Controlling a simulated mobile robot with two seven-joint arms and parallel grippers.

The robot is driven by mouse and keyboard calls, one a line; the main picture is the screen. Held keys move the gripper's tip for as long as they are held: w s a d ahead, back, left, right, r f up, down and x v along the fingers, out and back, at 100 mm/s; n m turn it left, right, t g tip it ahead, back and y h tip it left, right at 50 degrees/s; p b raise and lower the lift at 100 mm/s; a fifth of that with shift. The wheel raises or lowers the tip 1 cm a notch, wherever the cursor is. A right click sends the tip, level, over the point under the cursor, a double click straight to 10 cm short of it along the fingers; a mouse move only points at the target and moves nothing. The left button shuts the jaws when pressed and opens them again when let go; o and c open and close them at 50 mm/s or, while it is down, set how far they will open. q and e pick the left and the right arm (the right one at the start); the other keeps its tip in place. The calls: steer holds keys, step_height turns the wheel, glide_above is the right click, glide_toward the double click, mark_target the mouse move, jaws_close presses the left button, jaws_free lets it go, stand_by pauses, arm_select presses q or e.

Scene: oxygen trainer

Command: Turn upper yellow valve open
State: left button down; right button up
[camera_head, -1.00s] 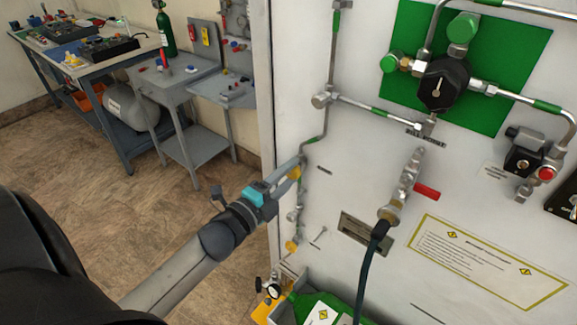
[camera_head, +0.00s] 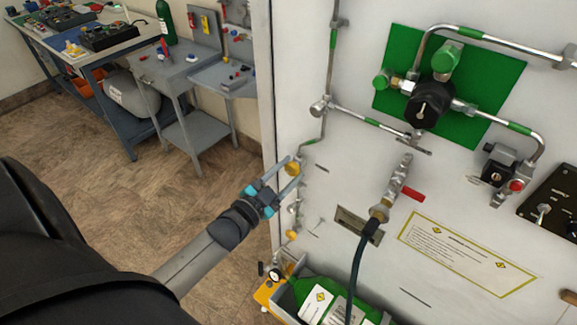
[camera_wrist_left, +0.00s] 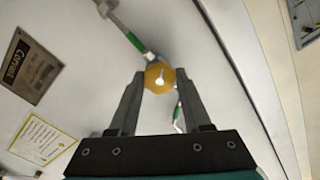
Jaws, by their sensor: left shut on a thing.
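The upper yellow valve (camera_head: 292,169) is a small round yellow knob on the left part of the white panel. My left gripper (camera_head: 291,166) reaches it from the lower left, with one finger on each side, and is shut on it. In the left wrist view the yellow knob (camera_wrist_left: 154,82), with a white mark on its face, sits between the fingertips of my left gripper (camera_wrist_left: 160,77). A second, lower yellow valve (camera_head: 291,235) is below it on the same pipe line, clear of the gripper. My right gripper is not in view.
The white panel (camera_head: 345,178) also carries a black regulator (camera_head: 431,104) on a green plate, a red-handled valve (camera_head: 411,194) and a dark hose (camera_head: 357,270). A crate with green contents (camera_head: 330,300) stands below. Workbenches (camera_head: 130,45) are far left, with open floor before them.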

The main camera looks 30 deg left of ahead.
arm_select(q)
steer(key=n+p, duration=0.2)
steer(key=n, duration=0.3)
steer(key=shift+n+p, duration=0.35)
steer(key=shift+n, duration=2.05)
steer(key=shift+c, duration=1.8)
jaws_free()
steer(key=s+a, duration=0.1)
steer(key=s, duration=1.4)
steer(key=shift+a, duration=0.15)
